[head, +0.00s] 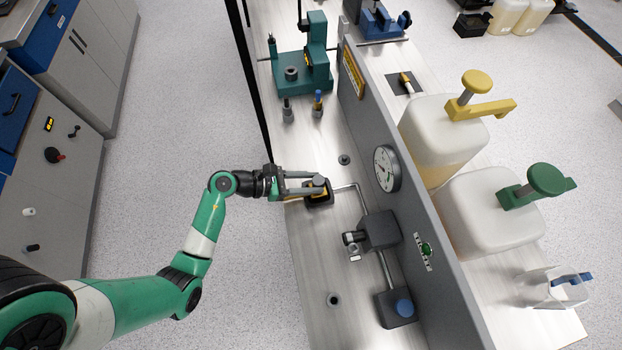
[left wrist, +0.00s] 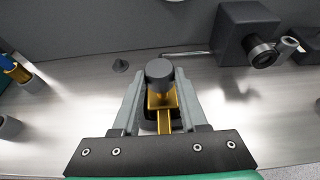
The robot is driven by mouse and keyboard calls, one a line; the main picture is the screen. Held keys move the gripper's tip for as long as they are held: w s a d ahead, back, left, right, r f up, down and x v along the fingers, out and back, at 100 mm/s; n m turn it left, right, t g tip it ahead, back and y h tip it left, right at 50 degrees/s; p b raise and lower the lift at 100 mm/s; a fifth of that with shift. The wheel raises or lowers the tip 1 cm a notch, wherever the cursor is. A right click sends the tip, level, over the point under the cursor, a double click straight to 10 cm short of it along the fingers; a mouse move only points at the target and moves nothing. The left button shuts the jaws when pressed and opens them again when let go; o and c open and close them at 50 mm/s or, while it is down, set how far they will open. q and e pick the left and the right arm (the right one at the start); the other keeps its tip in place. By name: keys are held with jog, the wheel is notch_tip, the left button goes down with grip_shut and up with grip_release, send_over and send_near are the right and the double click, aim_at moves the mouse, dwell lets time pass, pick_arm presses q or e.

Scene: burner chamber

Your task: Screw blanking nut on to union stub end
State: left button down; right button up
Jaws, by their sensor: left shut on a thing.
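My left gripper (head: 318,187) reaches in from the left, shut on a brass-yellow fitting with a dark grey round cap (left wrist: 159,73). The fitting is upright on a black block on the bench, at the end of a thin pipe (head: 349,187). In the left wrist view the fingers lie on both sides of it. A dark grey block (head: 380,231) has a short round stub with a metal ring (left wrist: 262,52). A small pale grey piece (left wrist: 289,44) is beside the stub. I cannot tell for sure which parts are the blanking nut and the union stub end. My right gripper is not in view.
A grey upright panel with a gauge (head: 387,168) stands right of the fitting. A green press (head: 302,70) and two small bottles stand farther back. The metal bench (head: 320,255) is mostly clear in front.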

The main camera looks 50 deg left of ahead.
pick_arm(q)
jog(key=shift+f+b, duration=0.8)
jog(key=shift+f, duration=0.3)
jog(key=shift+c, duration=1.8)
grip_release()
jog(key=p+v, duration=0.1)
jog(key=v, duration=1)
jog(key=shift+s+a+p, duration=0.15)
jog(key=shift+s+p, duration=0.15)
jog(key=shift+p, duration=0.1)
